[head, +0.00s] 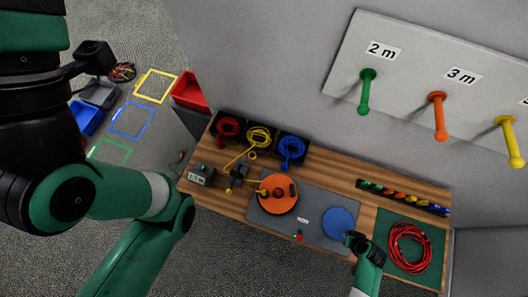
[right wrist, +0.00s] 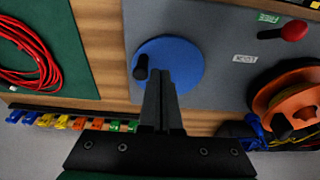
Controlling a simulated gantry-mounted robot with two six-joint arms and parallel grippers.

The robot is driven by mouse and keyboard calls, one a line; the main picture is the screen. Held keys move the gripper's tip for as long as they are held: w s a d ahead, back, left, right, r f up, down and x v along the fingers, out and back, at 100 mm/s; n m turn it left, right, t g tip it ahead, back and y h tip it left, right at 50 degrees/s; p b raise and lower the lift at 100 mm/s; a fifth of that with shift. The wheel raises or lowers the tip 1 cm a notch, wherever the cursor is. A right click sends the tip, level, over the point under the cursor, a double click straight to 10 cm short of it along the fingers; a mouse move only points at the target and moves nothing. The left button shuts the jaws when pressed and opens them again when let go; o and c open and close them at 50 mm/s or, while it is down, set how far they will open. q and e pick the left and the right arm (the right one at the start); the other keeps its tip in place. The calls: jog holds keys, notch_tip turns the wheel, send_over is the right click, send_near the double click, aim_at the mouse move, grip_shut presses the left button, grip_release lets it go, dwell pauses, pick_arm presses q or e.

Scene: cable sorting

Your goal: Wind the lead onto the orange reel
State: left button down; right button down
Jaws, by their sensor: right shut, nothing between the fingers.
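The orange reel (head: 285,205) lies on a grey board (head: 317,207) on the wooden bench. It also shows at the right of the right wrist view (right wrist: 296,100), with yellow lead around its hub. In the head view the yellow lead (head: 237,160) runs from a yellow coil (head: 258,137) toward a dark guide (head: 237,177) beside the reel. A blue disc (head: 339,223) with a black knob (right wrist: 140,68) lies right of the reel. My right gripper (head: 352,238) is shut and empty, its fingertips (right wrist: 160,72) over the disc beside the knob; contact is unclear. My left gripper is out of view.
A red coil (head: 409,246) lies on a green mat (head: 436,250) at right. A row of coloured clips (head: 405,197) lies behind it. Red (head: 228,126) and blue (head: 292,148) coils sit at the back. Labelled pegs (head: 438,115) stick out from the wall panel.

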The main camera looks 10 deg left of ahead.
aim_at(340, 235)
jog(key=shift+f+b, duration=2.85)
jog(key=shift+f, duration=0.1)
